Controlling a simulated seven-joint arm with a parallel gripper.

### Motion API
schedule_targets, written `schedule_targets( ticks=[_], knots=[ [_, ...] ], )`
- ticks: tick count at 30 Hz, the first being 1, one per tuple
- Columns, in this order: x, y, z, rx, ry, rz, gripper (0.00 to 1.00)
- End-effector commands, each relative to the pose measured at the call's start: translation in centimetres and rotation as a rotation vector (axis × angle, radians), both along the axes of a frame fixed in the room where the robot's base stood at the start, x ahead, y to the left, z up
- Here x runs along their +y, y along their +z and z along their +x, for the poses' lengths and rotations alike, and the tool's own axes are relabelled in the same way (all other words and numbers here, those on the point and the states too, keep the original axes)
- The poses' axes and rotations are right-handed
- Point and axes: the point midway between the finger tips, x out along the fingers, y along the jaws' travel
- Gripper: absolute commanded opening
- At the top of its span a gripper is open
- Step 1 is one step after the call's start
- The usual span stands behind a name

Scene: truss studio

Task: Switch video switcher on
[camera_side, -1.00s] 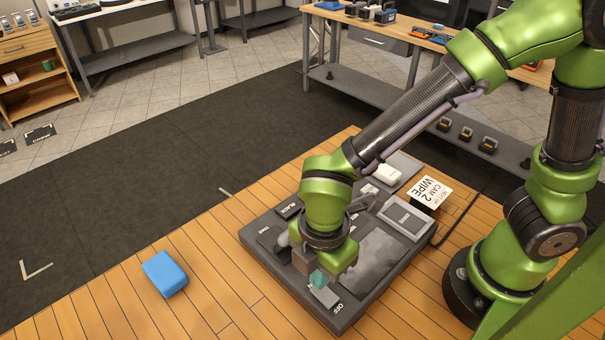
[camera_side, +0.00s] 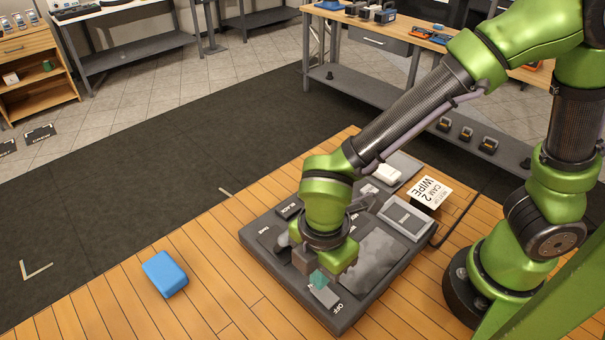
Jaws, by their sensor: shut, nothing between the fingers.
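The video switcher (camera_side: 268,247) is a dark grey panel lying on the wooden floor, with labels such as BLACK, TAKE and OFF. Near its front corner is a light grey switch (camera_side: 325,297) beside the OFF label (camera_side: 338,308). My gripper (camera_side: 318,281) points down over this corner, its fingertips shut with nothing between them. A teal piece at the fingertips is right at the switch; I cannot tell whether it touches. My arm hides the middle of the panel.
A blue block (camera_side: 165,274) lies on the wooden floor left of the panel. A CAM 2 WIPE card (camera_side: 430,191) stands at the panel's far right. A workbench (camera_side: 375,92) stands behind.

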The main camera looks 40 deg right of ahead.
Motion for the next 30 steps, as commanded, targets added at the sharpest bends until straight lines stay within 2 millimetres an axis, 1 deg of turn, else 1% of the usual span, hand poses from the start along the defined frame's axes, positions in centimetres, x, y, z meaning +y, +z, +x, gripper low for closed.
schedule_targets(
  ticks=[16,30],
  knots=[
    [0.00,-0.05,0.00,0.000,0.000,0.000,0.00],
    [0.00,-0.75,0.01,0.000,0.001,-0.001,0.00]
  ],
)
